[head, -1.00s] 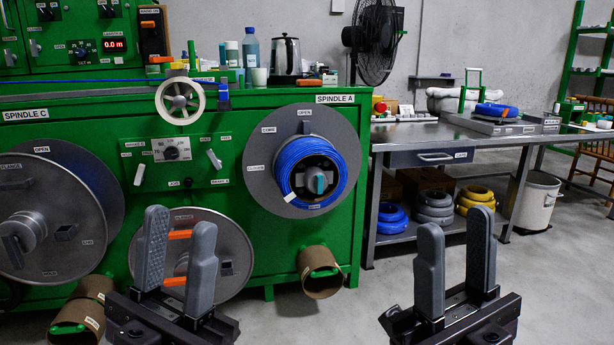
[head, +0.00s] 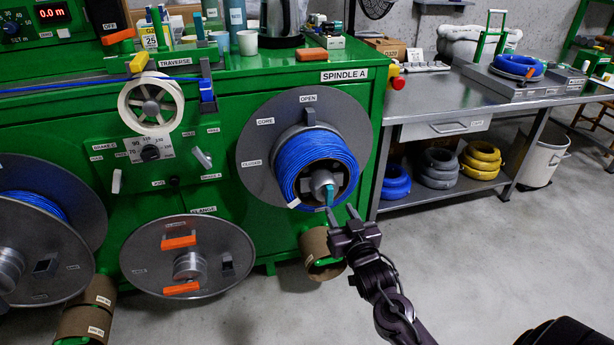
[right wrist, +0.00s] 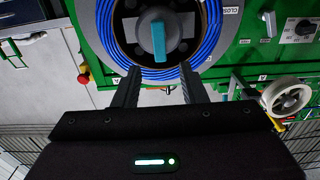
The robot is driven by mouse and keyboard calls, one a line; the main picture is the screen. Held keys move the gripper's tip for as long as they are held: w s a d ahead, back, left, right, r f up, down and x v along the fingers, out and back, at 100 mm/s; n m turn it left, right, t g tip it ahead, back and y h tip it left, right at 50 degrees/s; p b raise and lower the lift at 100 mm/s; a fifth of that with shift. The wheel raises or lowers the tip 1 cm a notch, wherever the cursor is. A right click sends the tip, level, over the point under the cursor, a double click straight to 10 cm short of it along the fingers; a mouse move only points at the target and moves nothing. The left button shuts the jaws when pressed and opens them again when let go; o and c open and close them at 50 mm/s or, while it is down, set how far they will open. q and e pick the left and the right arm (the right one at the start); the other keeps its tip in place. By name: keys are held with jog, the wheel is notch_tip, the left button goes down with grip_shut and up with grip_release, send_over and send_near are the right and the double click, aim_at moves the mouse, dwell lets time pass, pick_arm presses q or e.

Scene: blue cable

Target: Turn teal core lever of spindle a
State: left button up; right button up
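The teal core lever (head: 329,193) sits at the hub of spindle A, inside the blue cable coil (head: 315,164) on a grey flange disc (head: 258,150). In the right wrist view, the teal lever (right wrist: 158,41) stands upright in the picture on a grey round hub. My right gripper (head: 340,212) is just below and to the right of the lever in the head view. In the right wrist view, my right gripper (right wrist: 159,72) is open and empty, its fingers pointing at the hub on either side of the lever's line. I see no contact. My left gripper is not in view.
A steel workbench (head: 425,112) stands to the right. The floor in front is clear.

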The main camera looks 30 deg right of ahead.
aim_at(331, 194)
jog(key=b+x, duration=0.1)
jog(key=x, duration=0.6)
jog(key=shift+w, duration=0.15)
grip_shut()
